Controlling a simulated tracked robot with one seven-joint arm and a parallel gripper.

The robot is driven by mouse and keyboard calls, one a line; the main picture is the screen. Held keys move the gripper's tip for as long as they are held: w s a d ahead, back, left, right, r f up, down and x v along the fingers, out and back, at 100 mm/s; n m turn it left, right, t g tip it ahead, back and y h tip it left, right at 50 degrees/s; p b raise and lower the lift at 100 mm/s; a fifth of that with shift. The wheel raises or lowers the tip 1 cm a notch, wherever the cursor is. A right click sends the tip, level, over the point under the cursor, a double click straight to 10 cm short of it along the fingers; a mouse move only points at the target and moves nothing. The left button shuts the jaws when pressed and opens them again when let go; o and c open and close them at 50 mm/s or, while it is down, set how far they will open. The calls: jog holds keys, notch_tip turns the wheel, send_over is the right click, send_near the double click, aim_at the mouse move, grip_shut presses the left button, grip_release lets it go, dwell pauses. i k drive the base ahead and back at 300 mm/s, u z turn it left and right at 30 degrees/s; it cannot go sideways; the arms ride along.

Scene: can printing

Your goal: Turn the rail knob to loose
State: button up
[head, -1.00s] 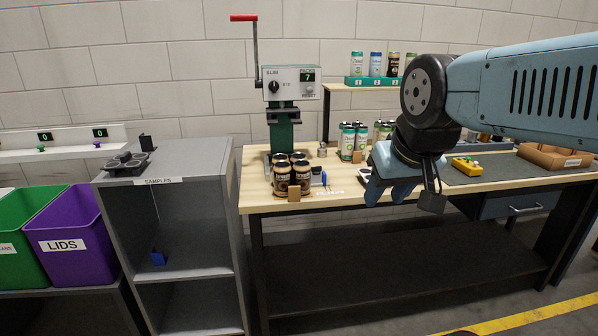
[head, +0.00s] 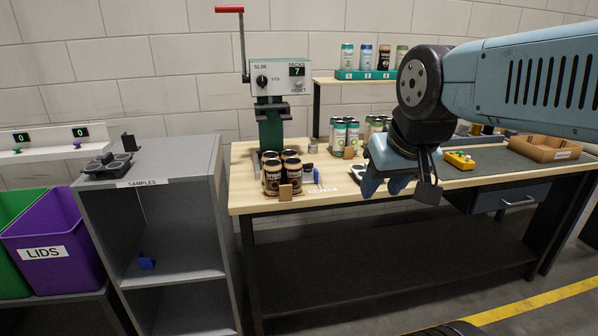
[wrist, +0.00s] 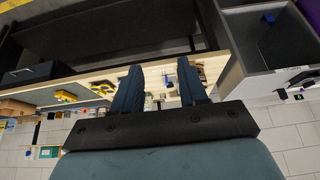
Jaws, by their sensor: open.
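I cannot pick out a knob marked as the rail knob, nor the word loose, in either view. The green press machine (head: 272,125) at the back left of the bench has a black selector knob (head: 262,81) between the marks SLIM and STD. A small silver part (head: 311,146) stands beside the machine; I cannot tell what it is. My gripper (head: 385,188) is open and empty, pointing down above the bench's front edge, right of the machine and apart from it. The wrist view shows its two fingers (wrist: 160,66) spread with nothing between them.
Several brown cans (head: 272,182) stand before the machine, and white-green cans (head: 338,137) stand right of it. A yellow box (head: 459,160) and brown tray (head: 545,148) lie farther right. The grey shelf (head: 200,175) and purple LIDS bin (head: 60,225) are at left.

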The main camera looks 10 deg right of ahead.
aim_at(308, 167)
jog(key=z, duration=0.05)
jog(key=i, duration=1.1)
jog(key=u, duration=0.05)
